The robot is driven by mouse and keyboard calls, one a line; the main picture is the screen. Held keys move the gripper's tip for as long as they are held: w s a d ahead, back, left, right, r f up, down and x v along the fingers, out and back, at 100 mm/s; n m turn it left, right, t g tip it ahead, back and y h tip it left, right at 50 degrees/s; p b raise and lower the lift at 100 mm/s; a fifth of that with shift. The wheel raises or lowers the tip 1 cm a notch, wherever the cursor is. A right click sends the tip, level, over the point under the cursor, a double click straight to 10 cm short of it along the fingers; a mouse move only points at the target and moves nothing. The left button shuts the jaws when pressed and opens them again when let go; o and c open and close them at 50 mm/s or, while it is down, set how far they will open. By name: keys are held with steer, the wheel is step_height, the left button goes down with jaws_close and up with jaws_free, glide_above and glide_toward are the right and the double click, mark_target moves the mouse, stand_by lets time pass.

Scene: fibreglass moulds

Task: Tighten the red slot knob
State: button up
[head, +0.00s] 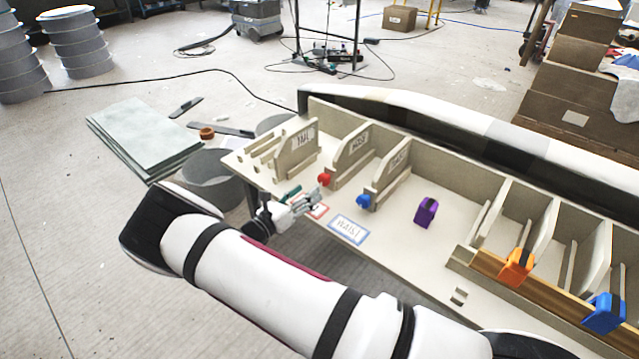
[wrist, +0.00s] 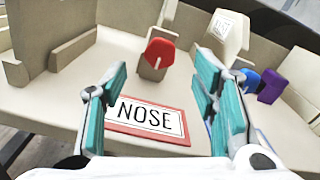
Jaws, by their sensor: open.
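The red slot knob (head: 324,179) sits at the front of a slot with an upright panel, on the cream bench. In the wrist view the red knob (wrist: 159,52) has a faceted head and stands just beyond my fingertips, near the middle. My gripper (head: 308,198) is at the bench's front left, just short of the knob. Its teal-padded fingers (wrist: 160,85) are spread apart with nothing between them, one left and one right of the knob's line. They appear not to touch it. A red-bordered NOSE label (wrist: 147,120) lies flat below and between the fingers.
A blue knob (head: 363,201) stands right of the red one, at the neighbouring slot. A purple block (head: 426,212) is farther right. Upright panels (head: 296,152) flank the slots. A blue-bordered label (head: 349,228) lies on the bench front. Orange (head: 517,266) and blue (head: 605,313) clamps sit at right.

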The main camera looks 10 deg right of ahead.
mark_target(321, 180)
steer(key=b+x, duration=0.1)
steer(key=x, duration=0.6)
steer(key=shift+c, duration=0.5)
steer(key=c, duration=1.1)
